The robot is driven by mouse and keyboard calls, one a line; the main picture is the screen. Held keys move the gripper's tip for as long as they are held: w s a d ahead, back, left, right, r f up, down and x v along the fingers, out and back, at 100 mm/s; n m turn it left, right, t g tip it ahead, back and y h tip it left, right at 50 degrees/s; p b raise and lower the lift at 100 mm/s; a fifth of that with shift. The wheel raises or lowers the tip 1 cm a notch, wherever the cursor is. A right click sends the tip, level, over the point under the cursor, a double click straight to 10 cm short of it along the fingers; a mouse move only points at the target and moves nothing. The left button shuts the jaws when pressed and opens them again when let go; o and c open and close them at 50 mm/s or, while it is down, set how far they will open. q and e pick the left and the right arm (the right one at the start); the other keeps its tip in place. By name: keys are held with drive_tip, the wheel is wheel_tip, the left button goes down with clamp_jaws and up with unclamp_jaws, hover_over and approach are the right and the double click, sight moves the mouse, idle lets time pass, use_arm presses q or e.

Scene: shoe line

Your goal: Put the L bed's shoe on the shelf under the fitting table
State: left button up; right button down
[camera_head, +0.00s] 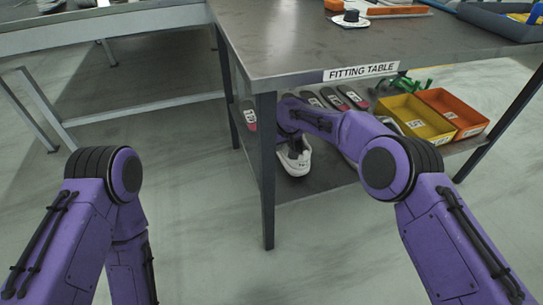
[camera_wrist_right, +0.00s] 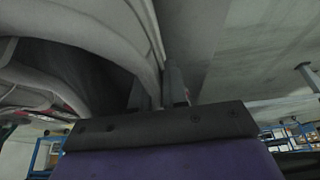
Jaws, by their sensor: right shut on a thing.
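A white shoe (camera_head: 295,160) is at the front left of the shelf (camera_head: 322,180) under the fitting table (camera_head: 290,45). My right gripper (camera_head: 297,140) reaches in under the tabletop and is shut on the shoe. In the right wrist view the shoe's pale side (camera_wrist_right: 75,35) fills the upper left, and the gripper's fingers (camera_wrist_right: 165,90) close on its edge. I cannot tell whether the sole touches the shelf. My left arm is at the lower left of the head view, but its gripper is out of sight.
Several dark shoes with red parts and labels lie on the shelf behind my right forearm. A yellow bin (camera_head: 415,120) and an orange bin (camera_head: 455,110) stand at the shelf's right. The table's front left leg (camera_head: 267,190) stands just left of the shoe.

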drive_tip(key=a+f, duration=0.1)
drive_tip(key=s+a+f+b, duration=0.1)
drive_tip(key=a, duration=0.1)
drive_tip(key=shift+a+f+b, duration=0.1)
drive_tip(key=shift+f+b, duration=0.1)
drive_tip(key=shift+b, duration=0.1)
drive_tip(key=shift+s+a+f, duration=0.1)
drive_tip(key=shift+a+f, duration=0.1)
drive_tip(key=shift+a, duration=0.1)
use_arm(q)
drive_tip(key=shift+s+d+f+m+g, duration=0.1)
drive_tip(key=shift+s+f+m+g, duration=0.1)
drive_tip(key=shift+f, duration=0.35)
drive_tip(key=shift+s+d+f+m+g, duration=0.1)
drive_tip(key=shift+s+f+m, duration=0.1)
drive_tip(key=shift+f, duration=0.3)
use_arm(e)
drive_tip(key=c, duration=1.1)
unclamp_jaws()
drive_tip(key=shift+c, duration=0.2)
